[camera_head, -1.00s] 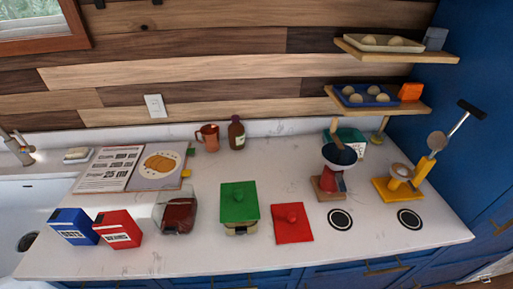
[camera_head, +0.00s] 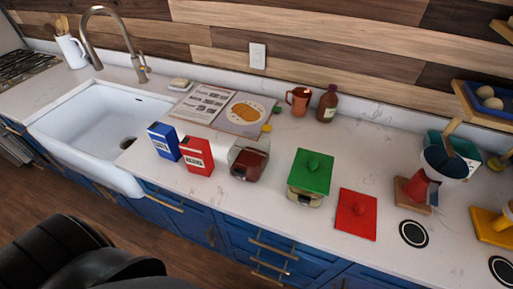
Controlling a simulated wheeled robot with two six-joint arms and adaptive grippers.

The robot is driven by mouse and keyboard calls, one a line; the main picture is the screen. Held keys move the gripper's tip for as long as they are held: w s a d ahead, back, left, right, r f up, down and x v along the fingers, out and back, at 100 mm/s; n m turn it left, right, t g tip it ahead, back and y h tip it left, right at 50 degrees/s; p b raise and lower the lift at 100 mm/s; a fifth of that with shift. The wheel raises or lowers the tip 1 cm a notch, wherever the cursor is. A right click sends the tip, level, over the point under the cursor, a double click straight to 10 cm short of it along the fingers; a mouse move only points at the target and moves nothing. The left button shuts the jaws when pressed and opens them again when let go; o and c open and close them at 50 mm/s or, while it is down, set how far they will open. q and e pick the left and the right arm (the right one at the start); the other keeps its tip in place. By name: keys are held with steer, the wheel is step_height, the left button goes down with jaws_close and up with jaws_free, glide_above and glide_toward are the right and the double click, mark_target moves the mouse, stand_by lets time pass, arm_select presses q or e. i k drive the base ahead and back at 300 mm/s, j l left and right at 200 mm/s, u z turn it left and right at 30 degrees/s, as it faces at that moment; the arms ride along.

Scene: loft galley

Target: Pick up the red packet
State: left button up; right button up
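The red packet (camera_head: 197,156) stands upright on the white counter, with a label in white letters on its front. A blue packet (camera_head: 164,142) stands close on its left, and a glass jar with dark red contents (camera_head: 248,162) lies or leans to its right. A black rounded shape at the lower left looks like part of my own arm, but no fingertips show. Neither gripper can be made out in the head view.
A white sink (camera_head: 90,120) with a tall faucet (camera_head: 112,40) is at the left. An open book (camera_head: 205,101) lies behind the packets. A green-lidded container (camera_head: 311,172) and a red lid (camera_head: 357,212) are to the right.

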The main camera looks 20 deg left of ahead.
mark_target(197, 152)
steer(key=u, duration=1.35)
steer(key=i+j+z, duration=0.15)
steer(key=j+z, duration=0.25)
steer(key=j, duration=1.2)
steer(key=j+z, duration=0.45)
steer(key=j, duration=1.1)
